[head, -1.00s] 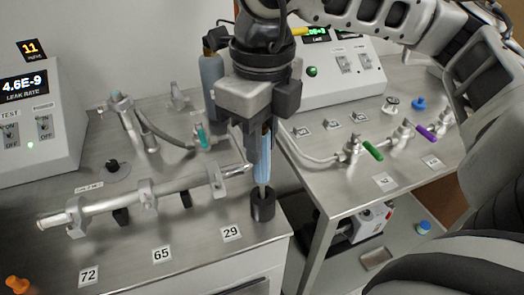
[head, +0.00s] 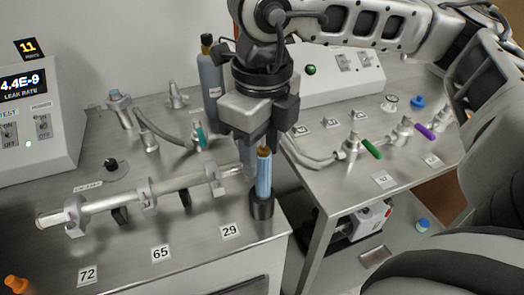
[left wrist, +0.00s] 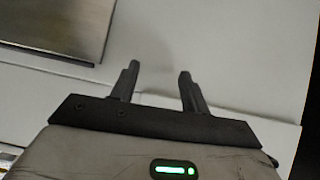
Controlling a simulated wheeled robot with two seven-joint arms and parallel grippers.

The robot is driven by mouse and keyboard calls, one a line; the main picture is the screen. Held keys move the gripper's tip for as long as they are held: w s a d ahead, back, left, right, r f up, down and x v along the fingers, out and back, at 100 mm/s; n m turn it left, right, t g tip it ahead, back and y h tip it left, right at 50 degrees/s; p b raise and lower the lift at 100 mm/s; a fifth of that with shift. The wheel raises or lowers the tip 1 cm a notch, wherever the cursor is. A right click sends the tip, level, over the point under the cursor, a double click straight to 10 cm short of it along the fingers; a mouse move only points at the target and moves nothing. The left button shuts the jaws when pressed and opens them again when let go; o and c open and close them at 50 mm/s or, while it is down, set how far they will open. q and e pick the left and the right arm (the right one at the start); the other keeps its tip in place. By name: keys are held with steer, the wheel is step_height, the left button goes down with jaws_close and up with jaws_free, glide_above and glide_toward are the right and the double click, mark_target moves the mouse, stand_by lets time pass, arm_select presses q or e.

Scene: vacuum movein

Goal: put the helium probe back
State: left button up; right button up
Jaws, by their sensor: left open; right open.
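The helium probe (head: 264,175) is a light blue cylinder with a yellowish top. It stands upright in a small black round holder (head: 262,207) at the right front of the left bench, near label 29. My right gripper (head: 262,160) is open, pointing down, around or just behind the probe's upper part; whether a finger touches it I cannot tell. My left gripper (left wrist: 155,85) shows only in the left wrist view, open and empty, over plain pale surfaces.
A metal tube on clamps (head: 150,198) lies left of the holder. A grey bottle (head: 210,80) stands behind my right gripper. The leak rate display box (head: 35,115) is at the far left. Valves with green (head: 371,149) and purple (head: 424,132) handles are on the right bench.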

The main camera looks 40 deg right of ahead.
step_height(320, 180, up, 11)
stand_by(0.3)
steer(key=shift+f, duration=0.1)
stand_by(0.4)
